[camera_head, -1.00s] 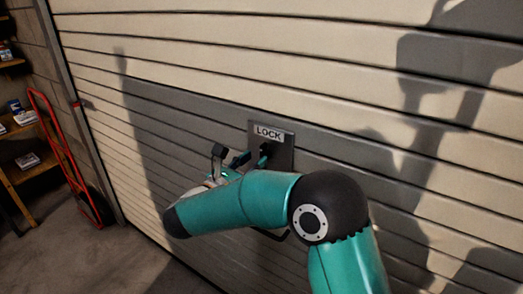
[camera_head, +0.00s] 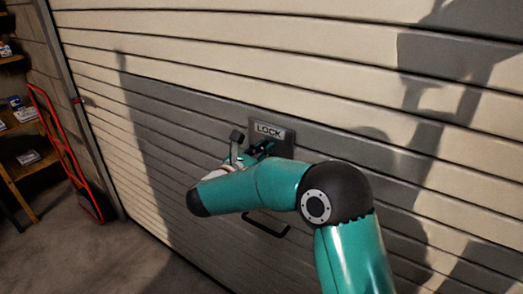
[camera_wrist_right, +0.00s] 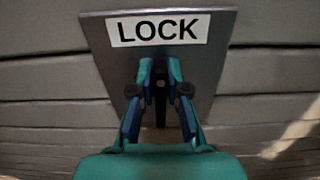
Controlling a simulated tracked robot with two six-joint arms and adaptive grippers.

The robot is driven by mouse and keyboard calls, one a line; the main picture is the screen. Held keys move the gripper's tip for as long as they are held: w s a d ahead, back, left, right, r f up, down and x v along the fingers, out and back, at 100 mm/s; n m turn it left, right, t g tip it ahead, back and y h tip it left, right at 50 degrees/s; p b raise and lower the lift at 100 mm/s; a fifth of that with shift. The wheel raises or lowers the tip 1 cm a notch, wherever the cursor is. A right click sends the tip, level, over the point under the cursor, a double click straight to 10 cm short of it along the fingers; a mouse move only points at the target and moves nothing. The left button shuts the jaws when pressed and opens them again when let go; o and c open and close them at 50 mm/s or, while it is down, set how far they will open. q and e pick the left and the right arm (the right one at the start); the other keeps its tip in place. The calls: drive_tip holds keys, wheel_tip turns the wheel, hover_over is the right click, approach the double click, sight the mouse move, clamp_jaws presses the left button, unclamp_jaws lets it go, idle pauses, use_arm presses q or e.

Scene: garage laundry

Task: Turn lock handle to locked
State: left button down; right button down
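The lock plate (camera_head: 284,145) is a dark square with a white LOCK label (camera_head: 269,131), fixed to the roller door. In the right wrist view, the label (camera_wrist_right: 158,29) is at the top of the plate (camera_wrist_right: 215,60). A dark lock handle (camera_wrist_right: 160,88) points down the picture below the label. My right gripper (camera_wrist_right: 160,74) has one finger on each side of the handle, close to the plate. I cannot tell whether the fingers press on it. In the head view, my right gripper (camera_head: 262,150) is partly hidden by its arm. My left gripper is not in view.
The slatted roller door (camera_head: 200,50) fills most of the view. A dark pull handle (camera_head: 266,224) is below the lock plate. A red hand truck (camera_head: 66,150) and shelves (camera_head: 20,170) stand at the left. The floor (camera_head: 110,260) at lower left is clear.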

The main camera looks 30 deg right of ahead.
sight(278, 151)
drive_tip(key=shift+f, duration=0.2)
drive_tip(key=shift+a, duration=0.15)
drive_tip(key=shift+s, duration=0.1)
drive_tip(key=shift+s+d+f+m+b, duration=0.2)
drive_tip(key=shift+m+b, duration=0.4)
drive_tip(key=shift+b, duration=0.5)
drive_tip(key=m+b, duration=0.4)
drive_tip(key=b, duration=0.1)
drive_tip(key=s+m+b, duration=0.1)
drive_tip(key=m+b, duration=0.4)
drive_tip(key=b, duration=0.1)
drive_tip(key=d+f+m+b, duration=0.1)
drive_tip(key=m+b, duration=0.4)
drive_tip(key=b, duration=0.1)
drive_tip(key=shift+s, duration=0.3)
drive_tip(key=shift+a+f+m+b, duration=0.1)
drive_tip(key=shift+m+b, duration=1.3)
drive_tip(key=shift+b, duration=0.1)
